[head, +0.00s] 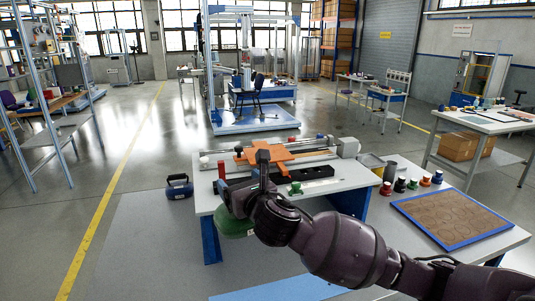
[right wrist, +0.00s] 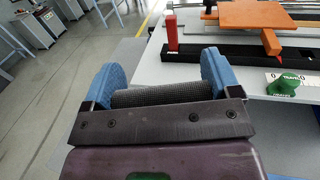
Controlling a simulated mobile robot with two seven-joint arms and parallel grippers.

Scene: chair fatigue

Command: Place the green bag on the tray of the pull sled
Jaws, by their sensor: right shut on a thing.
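My right gripper (head: 233,207) reaches in from the right over the left front edge of the white workbench. It is shut on the dark handle (right wrist: 160,97) of the green bag (head: 238,224). The bag hangs below the gripper, partly hidden by my arm. My left gripper is not in view.
The white workbench (head: 340,186) carries a black bar (head: 312,173), a red post (head: 221,169) and a small green knob (head: 295,188). A blue bag (head: 179,187) lies on the floor to the left. A blue-edged brown board (head: 455,214) is at right.

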